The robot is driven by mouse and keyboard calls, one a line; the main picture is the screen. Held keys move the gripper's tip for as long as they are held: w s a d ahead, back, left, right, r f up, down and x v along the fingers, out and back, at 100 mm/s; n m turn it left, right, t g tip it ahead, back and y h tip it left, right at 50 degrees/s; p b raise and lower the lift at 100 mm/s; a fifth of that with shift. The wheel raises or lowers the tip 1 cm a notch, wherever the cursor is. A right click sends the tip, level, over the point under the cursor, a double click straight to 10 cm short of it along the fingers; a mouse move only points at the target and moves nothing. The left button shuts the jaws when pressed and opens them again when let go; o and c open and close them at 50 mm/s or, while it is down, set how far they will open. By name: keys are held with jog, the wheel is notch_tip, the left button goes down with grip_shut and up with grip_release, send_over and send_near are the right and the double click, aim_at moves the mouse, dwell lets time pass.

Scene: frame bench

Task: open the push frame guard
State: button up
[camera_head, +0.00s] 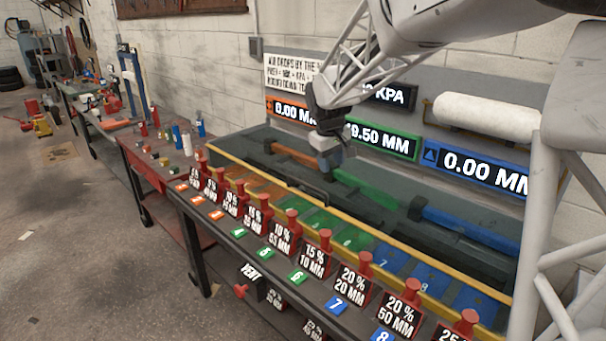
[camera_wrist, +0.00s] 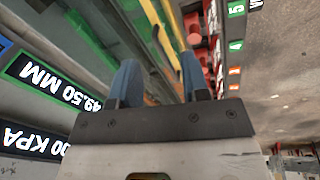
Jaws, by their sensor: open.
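The push frame is a long bench-top bay in the head view. A yellow-edged guard frame (camera_head: 455,273) runs along its front, and whether a clear panel fills it I cannot tell. A dark handle-like bar (camera_head: 312,191) lies behind the yellow edge. My gripper (camera_head: 325,172) hangs above the bay's middle, near that bar and the green rail (camera_head: 365,188). In the wrist view my gripper (camera_wrist: 158,66) has its two blue fingers apart with nothing held between them. A yellow bar (camera_wrist: 172,18) passes beyond the fingertips. Contact with the bar cannot be made out.
Red plungers with labelled blocks (camera_head: 320,258) line the front edge. Displays stand behind the bay: orange (camera_head: 292,111), green (camera_head: 382,139) reading 49.50 MM, and blue (camera_head: 480,171). A white cylinder (camera_head: 487,117) is mounted at the right. A red cart (camera_head: 160,165) with small items adjoins at left.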

aim_at(306, 184)
jog(key=w+a+f+n, duration=0.1)
jog(key=w+a+f, duration=0.2)
jog(key=w, duration=0.5)
jog(key=w+a+f+n, duration=0.1)
jog(key=w+a+f, duration=0.3)
jog(key=w, duration=0.3)
jog(key=shift+w+a+f+n, duration=0.15)
jog(key=shift+w+f+n, duration=0.2)
jog(key=shift+f, duration=0.45)
jog(key=shift+f, duration=0.1)
jog(key=shift+w+d+f, duration=0.2)
jog(key=shift+f, duration=1.05)
jog(key=shift+w+d+f, duration=0.15)
jog(key=shift+f, duration=1.1)
jog(key=shift+w+d+f, duration=0.2)
jog(key=shift+f, duration=1.05)
grip_shut()
